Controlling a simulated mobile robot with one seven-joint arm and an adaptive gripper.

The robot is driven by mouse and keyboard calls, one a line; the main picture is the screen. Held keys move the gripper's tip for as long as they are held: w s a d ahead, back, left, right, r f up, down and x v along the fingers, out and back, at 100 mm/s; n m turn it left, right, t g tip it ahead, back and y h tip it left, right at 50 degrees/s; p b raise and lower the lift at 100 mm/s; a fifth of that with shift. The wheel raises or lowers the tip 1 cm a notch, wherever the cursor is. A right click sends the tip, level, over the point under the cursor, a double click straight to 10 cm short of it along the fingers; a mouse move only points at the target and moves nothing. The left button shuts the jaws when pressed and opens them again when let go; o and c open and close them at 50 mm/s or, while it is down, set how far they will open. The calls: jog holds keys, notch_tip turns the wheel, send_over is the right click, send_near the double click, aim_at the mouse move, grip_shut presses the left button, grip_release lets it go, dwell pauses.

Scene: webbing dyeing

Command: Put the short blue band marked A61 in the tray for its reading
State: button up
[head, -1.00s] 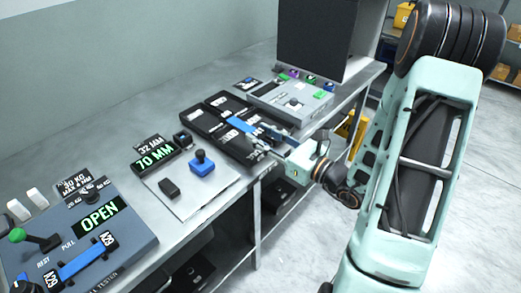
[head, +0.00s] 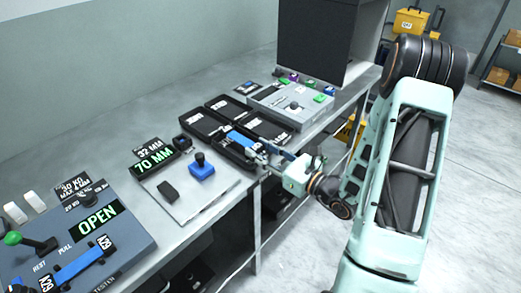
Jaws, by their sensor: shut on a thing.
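A short blue band (head: 241,141) lies over the front black tray (head: 222,150), in the group of black trays on the bench. Its marking is too small to read. My gripper (head: 268,152) is shut on the band's right end, from the bench's front edge. I cannot tell whether the band touches the tray floor. The gauge display (head: 155,161) reads 70 MM, with a 32 MM sign above it. Another blue band (head: 78,263) with white end labels lies on the pull tester at lower left; its display (head: 97,220) reads OPEN.
Other black trays (head: 203,124) sit close around the front one. A grey box (head: 292,106) with coloured knobs stands behind them, before a dark cabinet (head: 318,40). A plate (head: 200,186) with a blue knobbed block lies to the left.

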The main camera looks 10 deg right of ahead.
jog(key=shift+f+b, duration=0.35)
jog(key=shift+f, duration=0.15)
jog(key=o, duration=0.9)
jog(key=shift+s, duration=0.1)
jog(key=o, duration=0.4)
jog(key=shift+f, duration=0.15)
jog(key=shift+c, duration=0.2)
jog(key=shift+s+r+p, duration=0.1)
jog(key=shift+r+p, duration=0.2)
jog(key=shift+p, duration=0.05)
jog(key=shift+a+r+p, duration=0.1)
jog(key=shift+r+p, duration=0.35)
jog(key=shift+r, duration=0.05)
jog(key=v, duration=1.2)
jog(key=shift+b, duration=0.45)
